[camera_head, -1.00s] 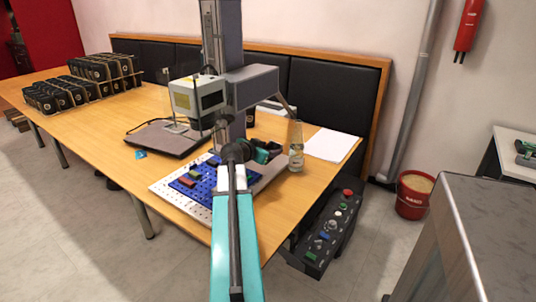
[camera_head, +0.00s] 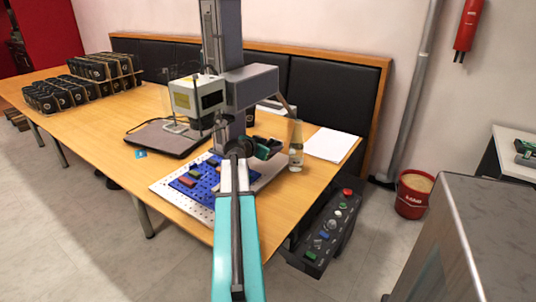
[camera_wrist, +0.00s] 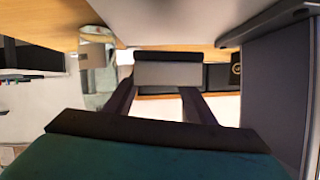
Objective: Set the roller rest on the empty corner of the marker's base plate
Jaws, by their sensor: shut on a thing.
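My gripper (camera_head: 265,148), dark and green, is at the end of my teal arm, right of the marker's grey column and above the base plate's right side. In the wrist view its two dark fingers (camera_wrist: 166,100) reach forward and are shut on a grey block with a darker lower face, apparently the roller rest (camera_wrist: 168,73). In the head view I cannot make out the roller rest. The marker (camera_head: 250,85) has a pale head. Its base plate (camera_head: 190,205) is white and perforated at the front-left, under a blue perforated panel (camera_head: 205,190) with small coloured blocks. My arm hides part of it.
A clear bottle (camera_head: 296,148) stands close right of my gripper; white paper (camera_head: 328,145) lies beyond it. A laptop-like dark pad (camera_head: 165,138) is left of the marker. A button box (camera_head: 325,235) is at the table's right end. The table's front left is clear.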

